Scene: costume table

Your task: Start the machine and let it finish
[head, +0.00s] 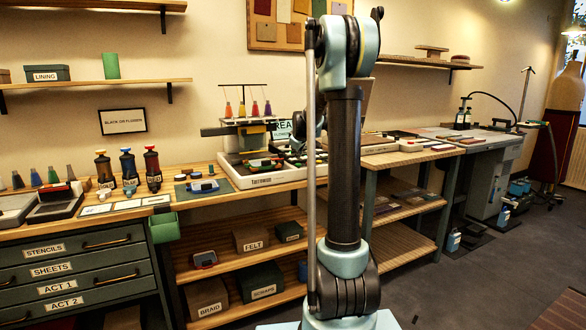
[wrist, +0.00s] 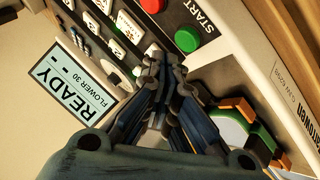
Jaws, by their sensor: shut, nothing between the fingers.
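The machine (head: 262,181) stands on the wooden table in the head view, partly behind my arm. In the wrist view its panel carries a round green button (wrist: 187,40) beside the word START, with a red button (wrist: 153,4) near it. Its screen (wrist: 75,90) reads READY, FLOWER 30. My gripper (wrist: 163,60) is shut and empty, with its fingertips over the panel close beside the green button. I see a small gap between them in the picture; the height above the panel is unclear. The head view hides my gripper behind my arm.
Grey and white keys (wrist: 128,25) lie left of the fingertips in the wrist view. A hooped piece in green and orange (wrist: 236,108) lies to the right. Several coloured thread cones (head: 254,108) stand on top of the machine. A blue device (head: 203,187) lies on the mat left of it.

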